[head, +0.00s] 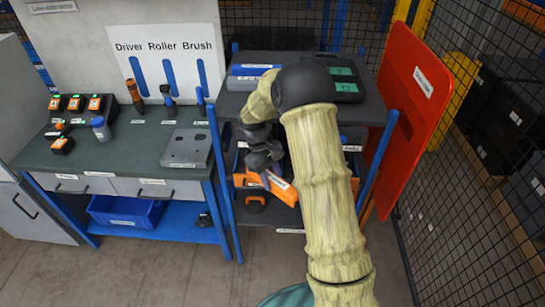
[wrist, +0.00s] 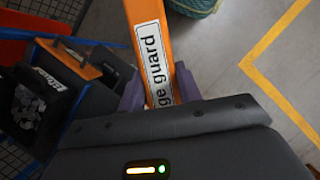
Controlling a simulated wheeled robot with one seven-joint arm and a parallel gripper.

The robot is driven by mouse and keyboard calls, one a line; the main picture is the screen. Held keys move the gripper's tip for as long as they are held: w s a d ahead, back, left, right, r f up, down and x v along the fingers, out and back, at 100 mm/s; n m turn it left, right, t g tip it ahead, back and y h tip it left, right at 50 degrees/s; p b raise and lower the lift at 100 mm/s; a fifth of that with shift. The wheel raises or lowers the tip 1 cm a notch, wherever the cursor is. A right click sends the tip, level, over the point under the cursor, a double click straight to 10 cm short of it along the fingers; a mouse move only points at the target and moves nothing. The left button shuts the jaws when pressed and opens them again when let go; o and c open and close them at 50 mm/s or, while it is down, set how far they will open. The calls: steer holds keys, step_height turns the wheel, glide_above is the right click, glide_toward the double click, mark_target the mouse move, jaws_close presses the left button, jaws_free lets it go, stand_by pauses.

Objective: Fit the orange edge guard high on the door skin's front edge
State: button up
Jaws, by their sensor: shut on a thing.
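My gripper (wrist: 158,92) is shut on the orange edge guard (wrist: 142,12), whose bar passes between the purple finger pads in the wrist view. Its white label reads in part "ge guard". In the head view my gripper (head: 262,158) hangs in front of the grey cart, with orange and a white label below it; I cannot tell how much of that orange is the guard. The red door skin (head: 408,95) stands tilted at the cart's right side, with a white label near its top. It is apart from my gripper. No guard shows on its visible edges.
A workbench (head: 95,150) with tools and a blue bin (head: 125,211) stands at left. The grey cart (head: 228,103) has blue posts and boxes on top. Mesh fencing (head: 440,215) closes the right side. The wrist view shows a black bin (wrist: 38,108) at left and open floor at right.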

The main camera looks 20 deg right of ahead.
steer(key=s+f+m+y, duration=0.1)
steer(key=s+f+m, duration=0.1)
steer(key=f, duration=0.6)
steer(key=s+f+m+y, duration=0.1)
steer(key=f+m, duration=0.3)
steer(key=f, duration=0.4)
steer(key=shift+s+a+f+g, duration=0.25)
steer(key=shift+s+g, duration=0.05)
steer(key=shift+s, duration=0.05)
steer(key=shift+d, duration=0.1)
